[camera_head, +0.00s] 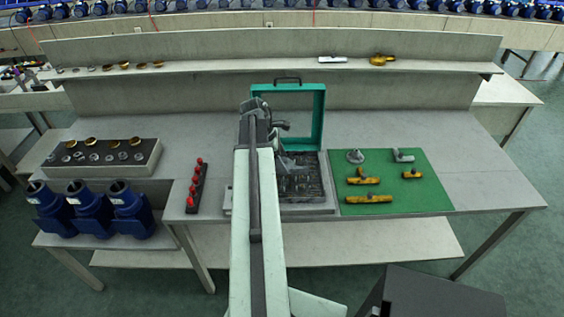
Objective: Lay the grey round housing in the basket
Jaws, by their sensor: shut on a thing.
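The washer's dark basket (313,188) lies in a grey tray in the middle of the bench, under a raised green lid frame. My gripper (290,166) is over the basket's back part, partly behind my own arm. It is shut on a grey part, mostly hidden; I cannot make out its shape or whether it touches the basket. A grey round part with a short stem (355,157) stands on the green mat (425,195) to the right. I cannot tell whether this or the held part is the grey round housing.
The green lid frame (319,120) stands upright behind the basket. The mat also bears a grey fitting (403,156) and yellow fittings (368,198). A rack of red-topped pieces (197,185), a parts block (143,158) and blue motors (130,212) are at left.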

